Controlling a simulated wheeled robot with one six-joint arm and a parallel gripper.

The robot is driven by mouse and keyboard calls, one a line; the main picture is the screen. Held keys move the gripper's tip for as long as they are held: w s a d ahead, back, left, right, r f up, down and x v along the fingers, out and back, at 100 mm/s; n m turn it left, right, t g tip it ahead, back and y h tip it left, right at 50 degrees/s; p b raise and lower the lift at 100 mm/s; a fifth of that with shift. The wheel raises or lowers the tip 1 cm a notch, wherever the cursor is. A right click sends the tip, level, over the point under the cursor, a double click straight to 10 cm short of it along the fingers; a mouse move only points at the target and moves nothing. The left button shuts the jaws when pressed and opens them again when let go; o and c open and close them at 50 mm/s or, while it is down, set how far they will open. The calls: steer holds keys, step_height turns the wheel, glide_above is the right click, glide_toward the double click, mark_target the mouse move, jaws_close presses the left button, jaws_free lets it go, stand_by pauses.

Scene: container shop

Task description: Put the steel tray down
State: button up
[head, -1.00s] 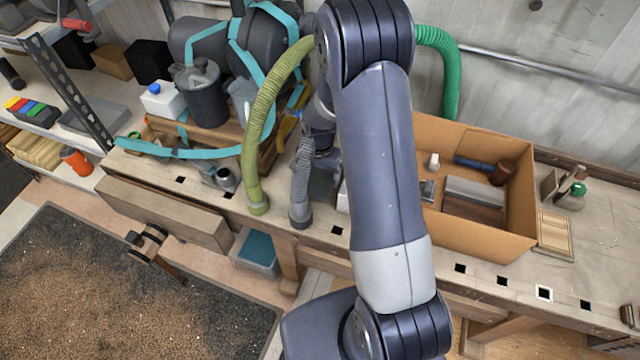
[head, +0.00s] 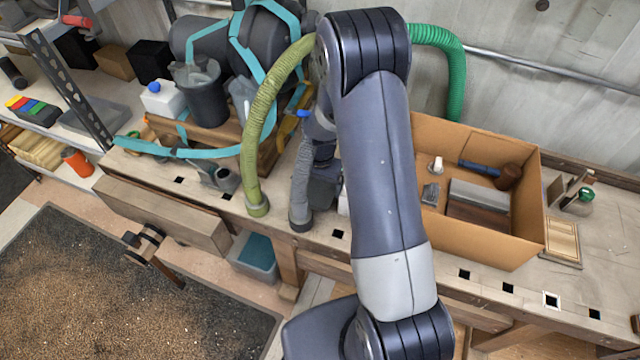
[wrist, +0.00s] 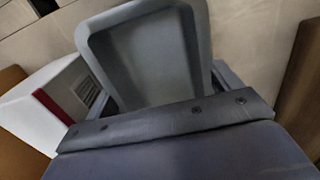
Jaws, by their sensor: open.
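The steel tray (wrist: 145,62) shows large in the wrist view, a grey rounded rectangle with a raised rim, just beyond my gripper (wrist: 163,88). A grey finger shows on either side of the tray's near part. My gripper is open; whether the fingers still touch the tray cannot be told. The near end of the tray is hidden behind the gripper body. In the head view my arm covers much of the bench, and the tray cannot be clearly made out there.
A white box with a red stripe (wrist: 45,105) stands close left of the tray. In the head view, a cardboard box (head: 525,215) with a mallet (head: 495,172) stands right of my arm. A green hose (head: 257,130) and grey hose (head: 302,185) stand left.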

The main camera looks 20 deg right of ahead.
mark_target(320, 191)
step_height(320, 191, up, 12)
steer(key=shift+r+b, duration=0.15)
steer(key=shift+b, duration=0.2)
stand_by(0.4)
step_height(320, 191, down, 12)
steer(key=shift+f+p, duration=0.15)
steer(key=shift+p, duration=0.35)
steer(key=shift+r+p, duration=0.6)
steer(key=shift+r, duration=0.6)
steer(key=shift+f, duration=0.1)
